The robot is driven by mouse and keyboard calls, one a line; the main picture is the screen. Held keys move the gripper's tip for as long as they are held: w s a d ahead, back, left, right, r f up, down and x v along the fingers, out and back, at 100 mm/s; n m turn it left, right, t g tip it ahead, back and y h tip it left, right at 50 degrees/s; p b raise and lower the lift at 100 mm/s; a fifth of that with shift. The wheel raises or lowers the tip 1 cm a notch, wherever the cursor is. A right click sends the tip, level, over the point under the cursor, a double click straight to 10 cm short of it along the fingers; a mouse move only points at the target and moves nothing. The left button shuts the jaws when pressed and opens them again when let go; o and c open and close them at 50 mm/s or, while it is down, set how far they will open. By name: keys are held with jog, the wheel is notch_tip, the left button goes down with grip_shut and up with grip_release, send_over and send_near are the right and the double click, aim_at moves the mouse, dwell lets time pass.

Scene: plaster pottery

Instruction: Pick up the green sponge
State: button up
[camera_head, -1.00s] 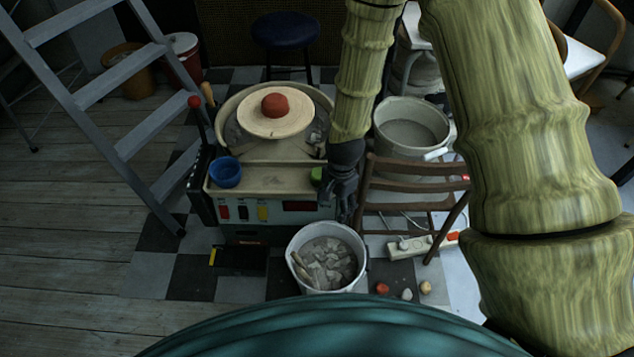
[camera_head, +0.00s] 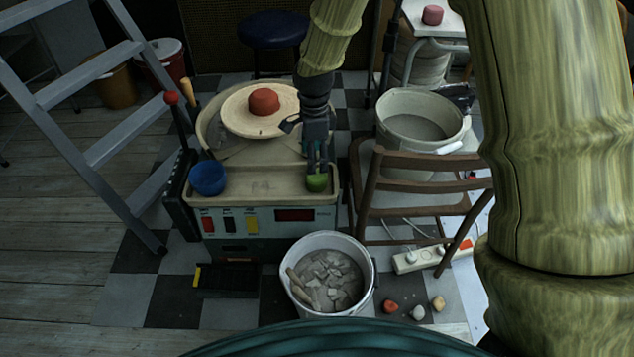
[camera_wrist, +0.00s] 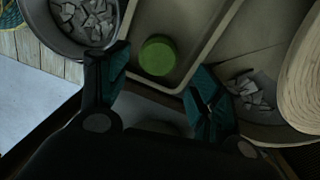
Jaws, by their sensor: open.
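The green sponge (camera_head: 317,183) sits at the right end of the pottery wheel's tray (camera_head: 255,190). My gripper (camera_head: 318,165) is at that end of the tray, with its fingers pointing down just above the sponge. In the wrist view the round green sponge (camera_wrist: 158,55) lies on the tray floor, close to the tray's edge. It shows between and beyond the two open fingers of my gripper (camera_wrist: 158,90). The fingers are empty, and I see no contact with the sponge.
A blue bowl (camera_head: 208,178) stands at the tray's left end. A wheel head with a red lump (camera_head: 264,101) is behind. A bucket of clay scraps (camera_head: 327,275) stands in front. A wooden chair (camera_head: 415,195) is to the right.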

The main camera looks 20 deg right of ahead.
aim_at(317, 175)
jog(key=f+b, duration=0.2)
jog(key=f, duration=0.2)
jog(key=f+b, duration=0.2)
jog(key=f, duration=0.3)
jog(key=shift+s+d, duration=0.2)
jog(key=c, duration=0.6)
